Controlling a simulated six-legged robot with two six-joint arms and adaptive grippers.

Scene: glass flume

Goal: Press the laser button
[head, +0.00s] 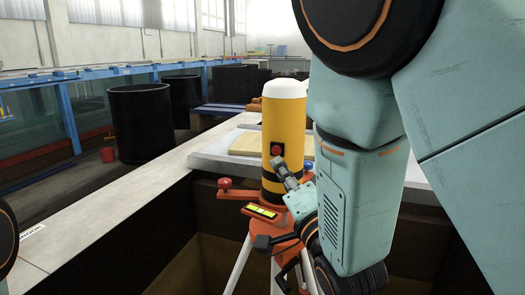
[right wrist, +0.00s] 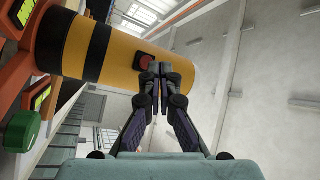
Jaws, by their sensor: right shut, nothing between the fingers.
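The laser device is a yellow cylinder (head: 284,120) with a white cap and black bands, standing upright on an orange tripod mount (head: 266,212). Its red button (head: 276,149) sits on a dark square plate on the side facing me. My right gripper (head: 277,163) is shut and empty, its tips just below the button in the head view. In the right wrist view the yellow cylinder (right wrist: 110,50) lies sideways, and the shut fingertips (right wrist: 157,70) are close beside the red button (right wrist: 146,61), partly overlapping it. I cannot tell whether they touch. My left gripper is out of view.
A red knob (head: 224,184) sticks out left of the mount; a green knob (right wrist: 22,130) shows in the wrist view. A pale ledge (head: 110,205) runs along the left. Black barrels (head: 141,122) stand behind. My right arm covers the right side.

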